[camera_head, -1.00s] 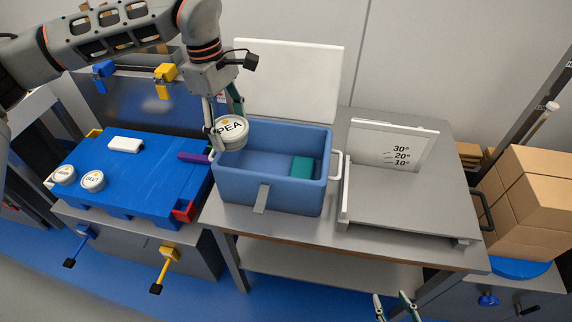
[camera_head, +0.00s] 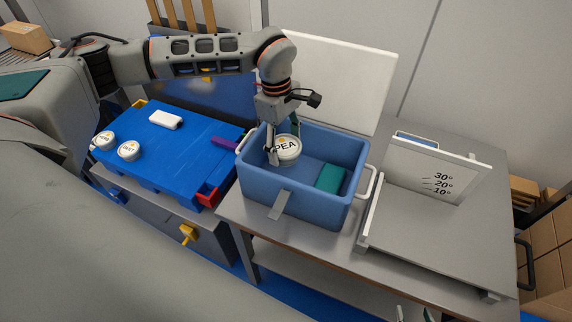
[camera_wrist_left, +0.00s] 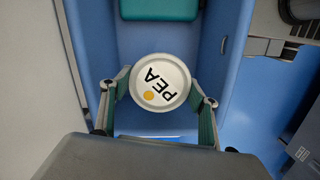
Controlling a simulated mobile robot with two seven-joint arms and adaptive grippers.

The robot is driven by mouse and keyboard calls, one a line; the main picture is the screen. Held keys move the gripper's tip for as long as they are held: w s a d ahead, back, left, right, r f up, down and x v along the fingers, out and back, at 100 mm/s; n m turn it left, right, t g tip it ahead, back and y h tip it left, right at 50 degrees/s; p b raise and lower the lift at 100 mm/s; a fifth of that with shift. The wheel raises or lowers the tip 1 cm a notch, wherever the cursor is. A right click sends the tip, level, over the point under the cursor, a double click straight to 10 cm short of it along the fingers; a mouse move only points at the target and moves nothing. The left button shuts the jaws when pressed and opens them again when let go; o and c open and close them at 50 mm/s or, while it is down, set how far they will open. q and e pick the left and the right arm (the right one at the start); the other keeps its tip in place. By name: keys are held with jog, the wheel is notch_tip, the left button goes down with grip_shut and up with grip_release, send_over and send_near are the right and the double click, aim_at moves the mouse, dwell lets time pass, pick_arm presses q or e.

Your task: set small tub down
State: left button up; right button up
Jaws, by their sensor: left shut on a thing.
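The small tub (camera_head: 287,148) is round and white, with a lid marked PEA and an orange dot. My left gripper (camera_head: 283,150) is shut on it and holds it inside the blue tub carrier (camera_head: 300,205), at the left part. In the left wrist view the tub (camera_wrist_left: 160,82) sits between the two green-padded fingers (camera_wrist_left: 160,92), lid toward the camera. I cannot tell whether the tub's base touches the carrier floor. A teal block (camera_head: 330,179) lies in the right part of the carrier. My right gripper (camera_head: 412,314) shows only as fingertips at the bottom edge.
A blue pallet (camera_head: 170,160) at left bears two round white tubs (camera_head: 128,151) and a white block (camera_head: 165,120). A grey stand with an angle-marked plate (camera_head: 440,180) is right of the carrier. A white board (camera_head: 340,80) stands behind the carrier.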

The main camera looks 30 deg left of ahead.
aim_at(281, 144)
pick_arm(q)
jog(key=shift+w+f, duration=0.1)
jog(key=shift+f, duration=3.9)
jog(key=o, duration=1.2)
jog(key=shift+f, duration=0.15)
jog(key=shift+o, duration=0.2)
jog(key=r, duration=0.4)
jog(key=a+r, duration=0.1)
jog(key=r, duration=0.7)
jog(key=shift+a+r, duration=0.15)
jog(key=shift+a, duration=0.1)
